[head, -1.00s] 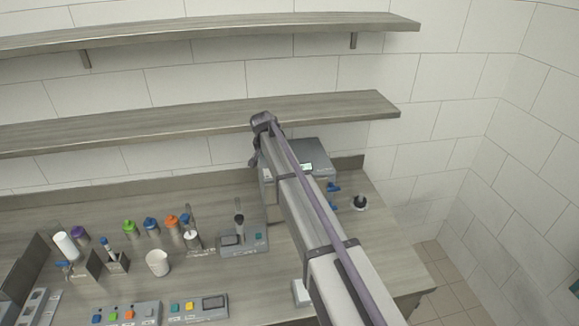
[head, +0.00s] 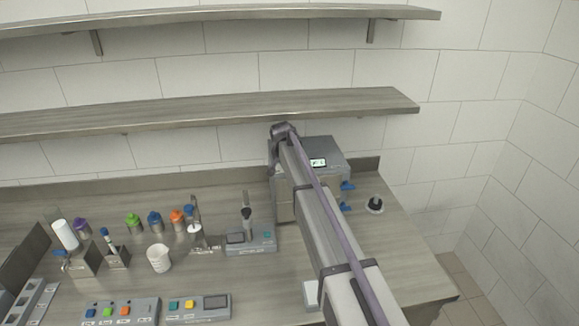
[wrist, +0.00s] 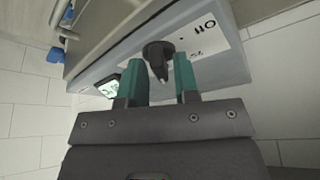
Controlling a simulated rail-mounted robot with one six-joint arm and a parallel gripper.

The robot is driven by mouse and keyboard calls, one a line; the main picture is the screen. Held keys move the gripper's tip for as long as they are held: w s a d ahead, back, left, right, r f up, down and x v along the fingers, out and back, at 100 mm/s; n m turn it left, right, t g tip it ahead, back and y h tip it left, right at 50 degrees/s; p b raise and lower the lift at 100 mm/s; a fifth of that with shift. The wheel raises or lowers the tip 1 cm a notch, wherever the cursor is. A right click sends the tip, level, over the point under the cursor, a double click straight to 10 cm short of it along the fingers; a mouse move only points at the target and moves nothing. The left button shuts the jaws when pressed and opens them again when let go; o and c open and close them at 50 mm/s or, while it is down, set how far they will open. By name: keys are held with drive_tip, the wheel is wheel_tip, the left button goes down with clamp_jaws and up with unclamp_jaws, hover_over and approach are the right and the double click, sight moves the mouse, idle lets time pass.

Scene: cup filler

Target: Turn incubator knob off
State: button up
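The incubator (head: 335,153) is a grey box with a lit display at the back right of the bench, partly hidden by my arm. In the wrist view its front panel (wrist: 215,60) appears rotated, with a white label strip marked "0" and a lit green-white display (wrist: 109,88). A black knob (wrist: 158,52) with a pointer stands out from the panel. My gripper (wrist: 161,63) has two teal fingers, open, one on each side of the knob. Contact with the knob cannot be told. The fingers are hidden in the head view.
Two shelves (head: 210,113) run along the wall above. Left of my arm stand a small device (head: 250,243), a white cup (head: 159,258), colour-capped bottles (head: 134,223) and button panels (head: 197,307). Blue handles (head: 347,186) and a black-topped item (head: 375,205) are at right.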

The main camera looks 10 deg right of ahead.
clamp_jaws()
drive_tip(key=shift+n, duration=0.4)
drive_tip(key=n+y, duration=0.1)
drive_tip(key=n, duration=0.1)
drive_tip(key=n+y, duration=0.1)
drive_tip(key=n, duration=0.1)
drive_tip(key=shift+d+n+t, duration=0.2)
drive_tip(key=shift+n+t, duration=0.2)
drive_tip(key=n+y, duration=0.1)
drive_tip(key=n, duration=0.1)
drive_tip(key=n+y, duration=0.1)
drive_tip(key=n, duration=0.2)
drive_tip(key=shift+d, duration=0.1)
drive_tip(key=n+g+y, duration=0.1)
drive_tip(key=n, duration=0.2)
drive_tip(key=n+g+y, duration=0.1)
drive_tip(key=n, duration=0.2)
drive_tip(key=shift+w+d+n, duration=0.15)
drive_tip(key=shift+n, duration=0.15)
drive_tip(key=n+g, duration=0.1)
drive_tip(key=n, duration=0.2)
drive_tip(key=n+g, duration=0.1)
drive_tip(key=n, duration=0.2)
drive_tip(key=shift+w+n+y, duration=0.1)
drive_tip(key=shift+n+y, duration=0.2)
drive_tip(key=shift+y, duration=0.1)
drive_tip(key=shift+g, duration=0.3)
